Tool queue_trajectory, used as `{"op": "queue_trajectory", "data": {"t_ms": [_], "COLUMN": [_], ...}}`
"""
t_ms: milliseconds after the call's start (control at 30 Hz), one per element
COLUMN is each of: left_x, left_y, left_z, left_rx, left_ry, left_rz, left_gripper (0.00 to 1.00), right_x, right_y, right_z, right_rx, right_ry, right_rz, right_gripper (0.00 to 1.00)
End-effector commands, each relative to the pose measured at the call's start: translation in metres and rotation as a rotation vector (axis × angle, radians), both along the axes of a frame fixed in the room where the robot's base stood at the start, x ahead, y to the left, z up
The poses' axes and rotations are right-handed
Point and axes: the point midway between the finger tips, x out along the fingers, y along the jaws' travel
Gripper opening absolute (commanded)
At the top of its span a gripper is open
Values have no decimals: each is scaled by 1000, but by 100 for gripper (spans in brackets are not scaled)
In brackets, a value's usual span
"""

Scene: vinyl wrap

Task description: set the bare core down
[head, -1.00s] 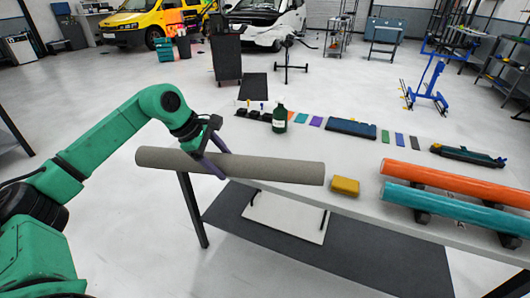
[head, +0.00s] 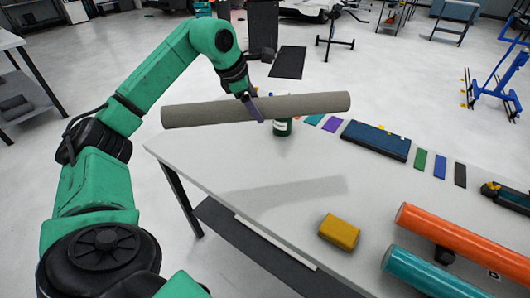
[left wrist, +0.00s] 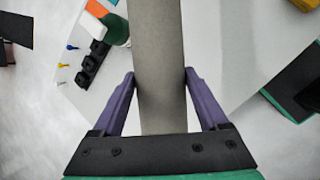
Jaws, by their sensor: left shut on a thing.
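The bare core (head: 310,104) is a long grey-brown tube, held level above the left part of the white table (head: 225,160). My left gripper (head: 256,108) is shut on it near its middle. In the left wrist view the core (left wrist: 160,60) runs between the two purple fingers of my left gripper (left wrist: 160,97). A shadow lies on the bare tabletop below the core, with a gap between them. My right gripper is not in view.
A yellow block (head: 339,231) lies near the table's front edge. An orange roll (head: 455,243) and a teal roll (head: 425,275) lie at the right. A green bottle (head: 283,126) stands behind the core, partly hidden. A dark blue case (head: 376,140) and colour swatches lie along the back.

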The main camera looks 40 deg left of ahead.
Motion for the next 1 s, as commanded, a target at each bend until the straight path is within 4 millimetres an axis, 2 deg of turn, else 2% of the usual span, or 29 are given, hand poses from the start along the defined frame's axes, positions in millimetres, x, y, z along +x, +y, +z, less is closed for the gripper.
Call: {"op": "queue_trajectory", "data": {"t_ms": [33, 233, 400, 567, 700, 900, 933, 1000], "left_x": [-2, -3, -3, -2, -2, -2, -3, -3], "left_y": [1, 1, 1, 0, 1, 1, 1, 1], "left_z": [-19, -84, -130, -155, -181, -185, -186, -185], "left_rx": [3, 2, 0, 0, 0, 1, 1, 1], "left_ry": [8, 9, 5, 3, 3, 1, 2, 2], "left_rz": [2, 1, 1, 1, 0, 0, -1, 0], "left_gripper": [6, 6, 6, 6, 6, 6, 80, 100], "right_x": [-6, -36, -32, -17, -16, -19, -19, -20], "right_y": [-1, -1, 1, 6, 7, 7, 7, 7], "right_z": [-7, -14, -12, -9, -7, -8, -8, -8], "right_rx": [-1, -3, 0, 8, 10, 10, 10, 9], "right_ry": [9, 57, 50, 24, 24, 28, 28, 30], "right_rz": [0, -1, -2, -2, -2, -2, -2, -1], "right_gripper": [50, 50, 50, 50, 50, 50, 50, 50]}}
